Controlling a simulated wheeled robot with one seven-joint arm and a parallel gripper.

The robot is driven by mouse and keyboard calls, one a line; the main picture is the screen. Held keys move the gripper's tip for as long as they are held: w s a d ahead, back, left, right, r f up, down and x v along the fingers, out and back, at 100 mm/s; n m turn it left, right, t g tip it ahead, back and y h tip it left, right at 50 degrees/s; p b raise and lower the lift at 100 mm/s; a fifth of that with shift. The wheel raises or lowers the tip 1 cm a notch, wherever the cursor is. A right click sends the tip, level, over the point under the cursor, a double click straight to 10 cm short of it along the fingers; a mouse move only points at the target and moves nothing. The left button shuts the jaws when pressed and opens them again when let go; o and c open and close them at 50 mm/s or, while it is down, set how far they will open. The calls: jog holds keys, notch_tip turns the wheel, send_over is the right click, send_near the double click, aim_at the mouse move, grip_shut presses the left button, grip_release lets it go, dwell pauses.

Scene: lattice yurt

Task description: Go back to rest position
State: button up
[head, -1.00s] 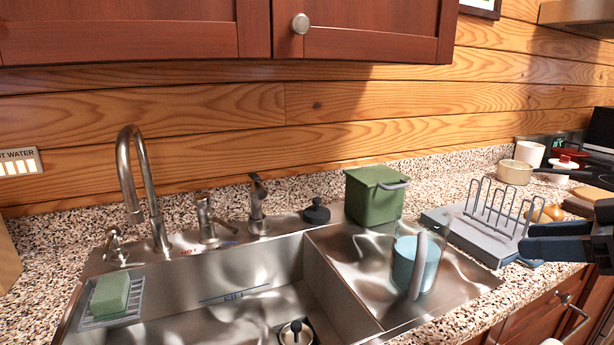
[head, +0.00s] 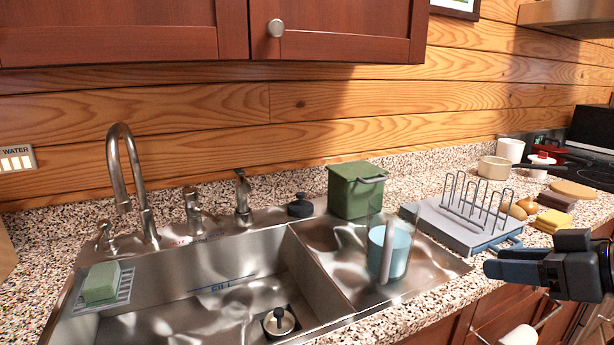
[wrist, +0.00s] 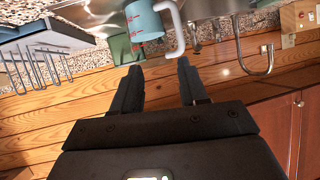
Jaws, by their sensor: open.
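My gripper (head: 494,262) is at the right of the head view, in front of the counter's edge, with its dark fingers pointing left. In the wrist view my gripper (wrist: 158,68) shows two dark fingers spread apart with nothing between them. A clear jug with blue contents and a pale handle (head: 392,252) stands on the right part of the sink. In the wrist view, which looks upside down, the jug (wrist: 146,22) appears beyond the fingertips, apart from them.
A grey drying rack (head: 462,228) stands on the counter, close behind my gripper. A green bin (head: 355,192) is behind the jug. A yellow sponge (head: 553,221) and pots lie farther right. The sink basin (head: 200,300) is at left. Drawers with handles are below the counter.

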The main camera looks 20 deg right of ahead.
jog(key=s+a+f+m+h, duration=0.2)
jog(key=s+a+f, duration=0.25)
jog(key=f, duration=0.35)
jog(key=s+a+f+m+h, duration=0.25)
jog(key=a+f, duration=0.25)
jog(key=f, duration=0.4)
jog(key=s+a+r+n+t, duration=0.1)
jog(key=s+a, duration=0.4)
jog(key=s, duration=0.4)
jog(key=s+a+r+n+t+y, duration=0.1)
jog(key=s+a+r, duration=0.1)
jog(key=s+a, duration=0.4)
jog(key=s, duration=0.3)
jog(key=shift+s+t, duration=0.2)
jog(key=shift+t, duration=0.1)
jog(key=shift+a+r+n+y, duration=0.1)
jog(key=shift+n+y, duration=0.15)
